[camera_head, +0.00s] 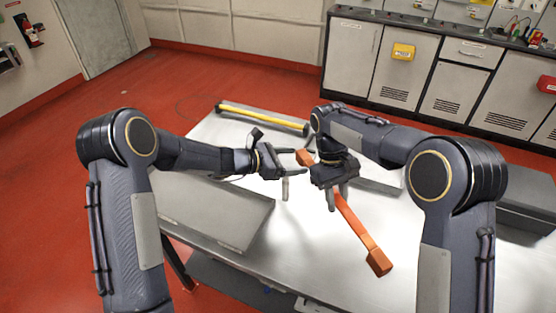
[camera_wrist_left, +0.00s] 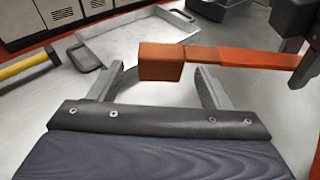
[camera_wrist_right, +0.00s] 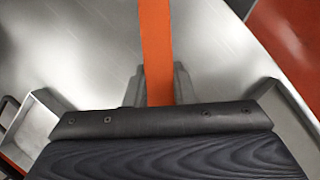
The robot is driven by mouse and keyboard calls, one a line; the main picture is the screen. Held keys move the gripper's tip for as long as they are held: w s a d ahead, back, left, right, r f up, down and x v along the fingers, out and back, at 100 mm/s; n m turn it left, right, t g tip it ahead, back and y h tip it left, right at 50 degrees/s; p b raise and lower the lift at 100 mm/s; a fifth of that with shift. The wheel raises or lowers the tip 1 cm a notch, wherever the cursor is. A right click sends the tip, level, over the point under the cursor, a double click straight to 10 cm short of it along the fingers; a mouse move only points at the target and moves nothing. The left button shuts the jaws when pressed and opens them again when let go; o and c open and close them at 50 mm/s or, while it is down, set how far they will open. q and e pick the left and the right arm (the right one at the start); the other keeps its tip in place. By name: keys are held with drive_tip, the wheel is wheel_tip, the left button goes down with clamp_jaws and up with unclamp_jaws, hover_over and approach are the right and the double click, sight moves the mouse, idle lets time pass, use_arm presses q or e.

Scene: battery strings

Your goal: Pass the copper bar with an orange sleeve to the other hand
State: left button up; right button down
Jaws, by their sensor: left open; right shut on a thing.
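The copper bar with an orange sleeve (camera_head: 352,222) slants across above the table, its near end block (camera_head: 378,262) toward the front right. My right gripper (camera_head: 337,198) is shut on it along its length; the right wrist view shows the sleeve (camera_wrist_right: 157,50) between the fingers. My left gripper (camera_head: 291,172) is open to the left of the bar's far end (camera_head: 305,158). In the left wrist view, the copper end block (camera_wrist_left: 160,62) appears between the open fingertips (camera_wrist_left: 157,78), not gripped. Whether a finger touches it I cannot tell.
The metal table (camera_head: 295,235) lies below both grippers. A yellow bar with black ends (camera_head: 262,117) lies at its far edge. A grey tray (camera_wrist_left: 130,42) lies beyond the bar. A grey panel-like box (camera_head: 215,210) is at the left, and cabinets (camera_head: 405,65) line the back.

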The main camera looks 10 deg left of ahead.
use_arm(q)
drive_tip(key=x, duration=0.6)
clamp_jaws()
drive_tip(key=shift+d+r, duration=0.1)
use_arm(e)
drive_tip(key=c, duration=1.1)
unclamp_jaws()
drive_tip(key=shift+c, duration=0.2)
